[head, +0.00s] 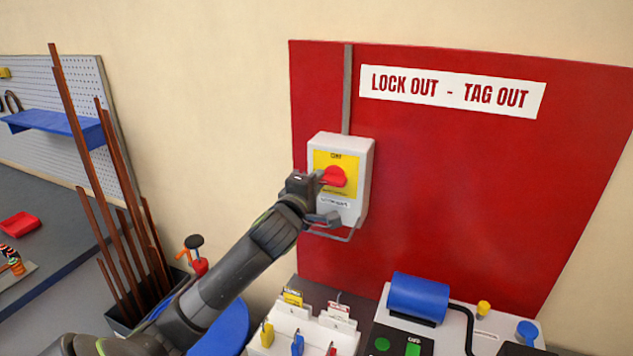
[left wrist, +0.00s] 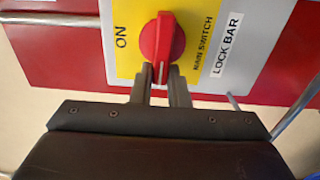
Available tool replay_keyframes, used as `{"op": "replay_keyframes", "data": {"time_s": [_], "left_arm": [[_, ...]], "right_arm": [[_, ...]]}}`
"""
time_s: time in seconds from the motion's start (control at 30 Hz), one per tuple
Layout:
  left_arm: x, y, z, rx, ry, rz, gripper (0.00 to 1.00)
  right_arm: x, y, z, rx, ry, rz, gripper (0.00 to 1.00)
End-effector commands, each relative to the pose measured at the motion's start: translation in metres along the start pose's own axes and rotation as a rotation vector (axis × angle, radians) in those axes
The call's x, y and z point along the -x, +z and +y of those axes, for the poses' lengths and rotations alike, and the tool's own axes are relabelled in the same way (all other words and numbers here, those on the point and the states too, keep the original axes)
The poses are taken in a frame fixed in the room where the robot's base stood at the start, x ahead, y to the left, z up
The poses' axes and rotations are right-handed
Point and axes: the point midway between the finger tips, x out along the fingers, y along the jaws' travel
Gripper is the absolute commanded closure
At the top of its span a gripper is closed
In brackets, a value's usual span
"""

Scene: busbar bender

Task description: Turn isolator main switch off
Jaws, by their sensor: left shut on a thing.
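The isolator main switch is a light grey box (head: 357,170) with a yellow plate and a red rotary knob (head: 337,176), mounted on the red board. The knob also shows in the left wrist view (left wrist: 161,38), where "ON" and "MAIN SWITCH" are readable on either side of it. Its handle lies sideways on the box, with its white-marked end towards my gripper. My left gripper (head: 321,178) reaches in from the left and is shut on that end, one finger on each side (left wrist: 161,80). The fingers hide part of the plate. My right gripper is out of view.
A metal lock bar (head: 335,236) hangs under the box. Below stand a white rack (head: 300,335) with coloured tags and a machine with a blue cylinder (head: 418,297). Copper bars (head: 85,170) lean at the left. The red board (head: 450,190) right of the switch is clear.

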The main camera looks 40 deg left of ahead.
Motion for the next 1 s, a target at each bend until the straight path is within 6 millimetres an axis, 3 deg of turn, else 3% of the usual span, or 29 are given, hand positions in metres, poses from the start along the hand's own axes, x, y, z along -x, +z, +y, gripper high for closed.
{"op": "replay_keyframes", "data": {"time_s": [0.27, 0.3, 0.47, 0.8, 1.0], "left_arm": [[0.000, 0.000, 0.001, 0.003, 0.002, -0.001, 1.00], [0.000, 0.000, 0.001, 0.003, 0.001, -0.001, 0.83], [0.000, 0.000, 0.001, 0.002, 0.001, -0.001, 0.64], [0.003, 0.000, 0.000, 0.000, 0.000, 0.000, 0.64], [0.024, 0.000, -0.002, -0.002, 0.000, -0.001, 0.64]], "right_arm": [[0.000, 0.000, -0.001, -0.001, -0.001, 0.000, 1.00], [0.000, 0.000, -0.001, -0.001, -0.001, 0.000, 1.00], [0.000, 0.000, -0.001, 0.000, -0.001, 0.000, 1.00], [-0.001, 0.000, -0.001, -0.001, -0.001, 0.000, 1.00], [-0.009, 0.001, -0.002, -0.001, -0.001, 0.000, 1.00]]}}
